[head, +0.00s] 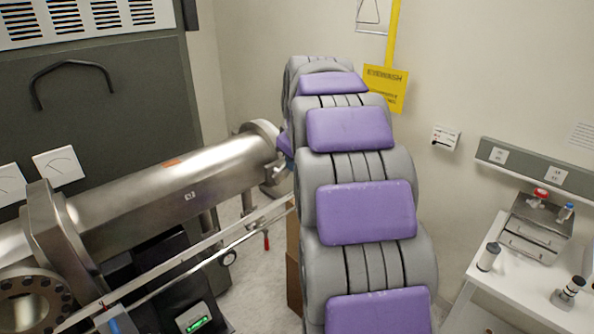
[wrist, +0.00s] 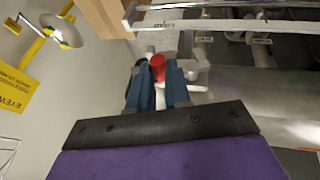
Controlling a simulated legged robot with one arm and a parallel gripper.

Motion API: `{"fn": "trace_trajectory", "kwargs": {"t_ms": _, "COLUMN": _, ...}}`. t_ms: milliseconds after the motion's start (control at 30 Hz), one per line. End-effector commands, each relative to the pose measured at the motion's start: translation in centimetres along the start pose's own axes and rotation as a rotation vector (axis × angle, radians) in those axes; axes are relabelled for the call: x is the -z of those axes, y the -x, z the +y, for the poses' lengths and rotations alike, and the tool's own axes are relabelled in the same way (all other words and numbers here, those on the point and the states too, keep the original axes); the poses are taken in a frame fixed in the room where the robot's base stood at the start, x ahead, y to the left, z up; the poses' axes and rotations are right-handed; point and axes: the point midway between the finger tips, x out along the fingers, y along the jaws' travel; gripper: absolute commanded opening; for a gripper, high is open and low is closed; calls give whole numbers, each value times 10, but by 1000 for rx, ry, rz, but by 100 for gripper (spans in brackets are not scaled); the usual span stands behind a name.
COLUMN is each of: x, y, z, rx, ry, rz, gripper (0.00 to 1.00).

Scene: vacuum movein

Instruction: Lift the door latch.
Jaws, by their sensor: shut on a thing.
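In the wrist view my gripper (wrist: 157,88) has two blue fingers closed around a pale piece with a red end (wrist: 157,66), which looks like the door latch. The red end sticks out just past the fingertips. The contact itself is partly hidden between the fingers. In the head view the steel cylindrical chamber (head: 165,188) lies at the left, with its flanged end (head: 262,132) beside the far part of my purple and grey arm. My arm hides most of the gripper and the latch there.
Metal rails (head: 200,262) run below the chamber, with a small red-tipped part (head: 266,241) hanging from them. A brown box (head: 294,255) stands by my arm. A white table (head: 502,275) with small items is at the right. A yellow sign (head: 385,86) hangs on the back wall.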

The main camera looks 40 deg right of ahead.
Motion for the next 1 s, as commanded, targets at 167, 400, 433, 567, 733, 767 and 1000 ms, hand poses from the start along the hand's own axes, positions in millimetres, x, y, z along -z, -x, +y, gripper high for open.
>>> {"fn": "trace_trajectory", "kwargs": {"t_ms": 167, "x": 1, "y": 4, "z": -8, "rx": -161, "ry": 70, "rz": 1, "gripper": 0}}
{"fn": "trace_trajectory", "kwargs": {"t_ms": 400, "x": 4, "y": 10, "z": -18, "rx": -371, "ry": 157, "rz": -1, "gripper": 0}}
{"fn": "trace_trajectory", "kwargs": {"t_ms": 433, "x": 4, "y": 11, "z": -19, "rx": -397, "ry": 167, "rz": 1, "gripper": 0}}
{"fn": "trace_trajectory", "kwargs": {"t_ms": 567, "x": 4, "y": 13, "z": -25, "rx": -512, "ry": 214, "rz": -1, "gripper": 0}}
{"fn": "trace_trajectory", "kwargs": {"t_ms": 733, "x": 4, "y": 13, "z": -33, "rx": -660, "ry": 276, "rz": -2, "gripper": 0}}
{"fn": "trace_trajectory", "kwargs": {"t_ms": 767, "x": 4, "y": 13, "z": -35, "rx": -685, "ry": 286, "rz": -4, "gripper": 0}}
{"fn": "trace_trajectory", "kwargs": {"t_ms": 1000, "x": 5, "y": 13, "z": -46, "rx": -879, "ry": 365, "rz": -3, "gripper": 0}}
